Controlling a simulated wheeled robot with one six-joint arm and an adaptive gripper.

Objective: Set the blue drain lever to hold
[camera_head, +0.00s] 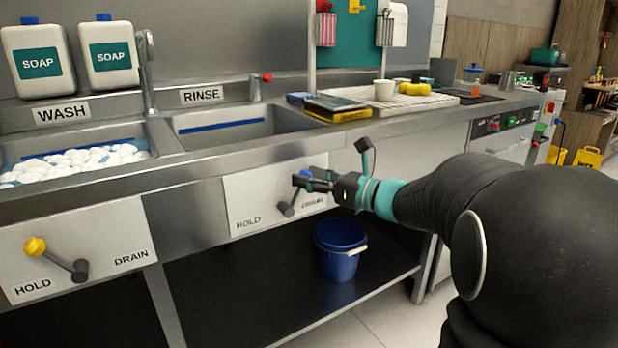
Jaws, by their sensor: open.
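The blue drain lever (305,173) is on the white panel (250,190) below the rinse sink. Its grey pivot (286,209) sits between the printed words HOLD, on the left, and DRAIN, on the right. The lever leans up and to the right from the pivot, and its blue knob shows just at my fingertips. My gripper (303,180) reaches in from the right and is open at the knob. The fingers partly cover the lever and the DRAIN label. I cannot tell whether they touch the knob.
A yellow-knobbed lever (36,246) is on the left panel, its knob above HOLD. A blue bucket (340,248) stands on the dark shelf (230,308) below my gripper. The rinse sink (235,128) and counter edge are above. Space in front of the HOLD side looks clear.

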